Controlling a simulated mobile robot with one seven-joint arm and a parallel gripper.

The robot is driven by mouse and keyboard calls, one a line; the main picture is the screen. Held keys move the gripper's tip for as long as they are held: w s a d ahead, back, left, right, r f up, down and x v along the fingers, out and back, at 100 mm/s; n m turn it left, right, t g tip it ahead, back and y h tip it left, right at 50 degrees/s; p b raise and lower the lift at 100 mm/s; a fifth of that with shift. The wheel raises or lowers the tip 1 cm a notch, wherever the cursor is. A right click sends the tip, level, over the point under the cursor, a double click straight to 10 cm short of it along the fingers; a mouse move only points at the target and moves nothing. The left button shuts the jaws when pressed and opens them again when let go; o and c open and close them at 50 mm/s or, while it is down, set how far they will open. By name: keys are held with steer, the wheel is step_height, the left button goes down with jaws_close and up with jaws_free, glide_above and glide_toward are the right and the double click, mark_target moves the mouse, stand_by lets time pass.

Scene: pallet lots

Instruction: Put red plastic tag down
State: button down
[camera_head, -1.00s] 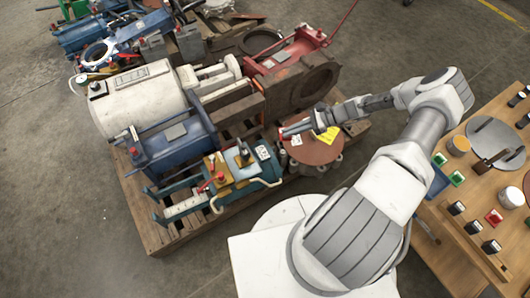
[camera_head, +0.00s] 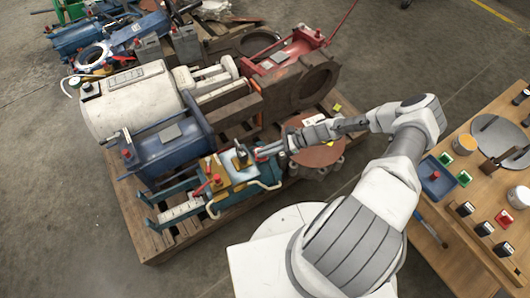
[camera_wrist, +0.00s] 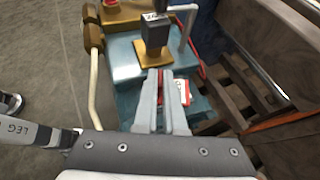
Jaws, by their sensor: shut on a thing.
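My gripper (camera_head: 262,153) is at the right end of the teal and yellow machine (camera_head: 232,185) on the pallet. In the wrist view my gripper (camera_wrist: 161,76) points at the machine's teal top (camera_wrist: 125,57). Its fingers are close together on the red plastic tag (camera_wrist: 161,90), which shows as a thin red strip between them. A white label with red (camera_wrist: 185,92) lies just right of the fingers. Whether the tag touches the teal surface, I cannot tell.
A black block on a yellow bracket (camera_wrist: 155,35) stands just beyond the fingers. A round brown disc (camera_head: 318,155) lies under my forearm. A blue machine (camera_head: 170,145) stands to the left. A wooden table (camera_head: 450,225) with small parts is at the right.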

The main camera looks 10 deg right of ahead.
steer(key=c, duration=1)
jaws_free()
steer(key=p+v, duration=0.3)
steer(key=v, duration=0.9)
steer(key=shift+d, duration=0.1)
